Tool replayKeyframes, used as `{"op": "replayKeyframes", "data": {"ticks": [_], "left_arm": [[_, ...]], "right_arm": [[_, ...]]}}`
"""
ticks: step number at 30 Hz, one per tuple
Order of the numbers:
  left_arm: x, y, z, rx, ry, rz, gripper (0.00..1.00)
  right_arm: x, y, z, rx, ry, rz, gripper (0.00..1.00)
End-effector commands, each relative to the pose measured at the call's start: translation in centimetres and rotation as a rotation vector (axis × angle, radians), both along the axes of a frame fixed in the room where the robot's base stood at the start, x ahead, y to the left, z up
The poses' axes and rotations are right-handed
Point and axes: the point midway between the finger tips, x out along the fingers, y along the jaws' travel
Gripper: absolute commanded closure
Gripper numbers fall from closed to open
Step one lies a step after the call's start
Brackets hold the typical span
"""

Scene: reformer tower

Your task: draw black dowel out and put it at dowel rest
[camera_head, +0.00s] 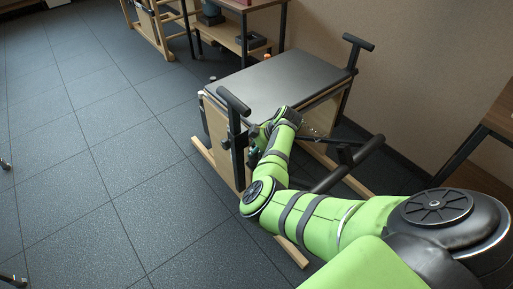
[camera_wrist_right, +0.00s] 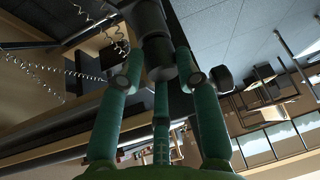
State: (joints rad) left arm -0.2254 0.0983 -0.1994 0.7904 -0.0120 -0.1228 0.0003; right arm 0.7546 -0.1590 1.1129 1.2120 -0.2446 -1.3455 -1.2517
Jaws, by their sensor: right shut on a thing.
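My right gripper (camera_head: 256,146) is at the near side of the reformer's end, beside the black upright post with a T-shaped handle (camera_head: 234,100). The forearm hides most of it in the head view. In the right wrist view its green fingers (camera_wrist_right: 160,85) are closed around a black round part that looks like the black dowel (camera_wrist_right: 155,45). That part runs up out of the picture, and I cannot tell how far it sits in the frame. I cannot pick out the dowel rest. My left gripper is not in view.
The reformer's flat grey top (camera_head: 280,85) stands beside my arm, with a second T-handle (camera_head: 357,50) at its far right. A black bar (camera_head: 345,165) lies behind my forearm. Coiled springs (camera_wrist_right: 40,75) show in the wrist view.

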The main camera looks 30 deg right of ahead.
Motion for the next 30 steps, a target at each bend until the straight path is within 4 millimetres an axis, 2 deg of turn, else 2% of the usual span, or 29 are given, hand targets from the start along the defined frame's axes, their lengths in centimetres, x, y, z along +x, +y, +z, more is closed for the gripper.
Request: {"op": "replayKeyframes", "data": {"ticks": [2,3,4,5,14,19,23,30], "left_arm": [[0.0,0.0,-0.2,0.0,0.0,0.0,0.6],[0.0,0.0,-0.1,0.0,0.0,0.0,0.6],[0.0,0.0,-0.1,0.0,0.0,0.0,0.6],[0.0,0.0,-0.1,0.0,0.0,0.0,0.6],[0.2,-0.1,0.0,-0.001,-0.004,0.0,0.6],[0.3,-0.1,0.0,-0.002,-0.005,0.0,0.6],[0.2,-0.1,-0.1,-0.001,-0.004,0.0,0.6],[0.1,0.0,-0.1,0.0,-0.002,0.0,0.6]], "right_arm": [[0.0,0.0,-0.4,0.0,0.0,0.0,1.0],[0.0,0.0,-0.2,0.0,0.0,0.0,0.54],[0.0,0.0,-0.2,0.0,0.0,0.0,0.42],[0.0,0.0,-0.2,0.0,0.0,0.0,0.38],[0.0,0.0,-0.2,0.001,0.0,0.0,0.38],[-0.4,-0.2,0.5,-0.001,0.0,-0.002,0.38],[-1.3,-0.4,2.2,-0.003,-0.001,-0.001,0.38],[-3.5,-1.3,6.5,-0.004,-0.001,-0.002,0.38]]}}
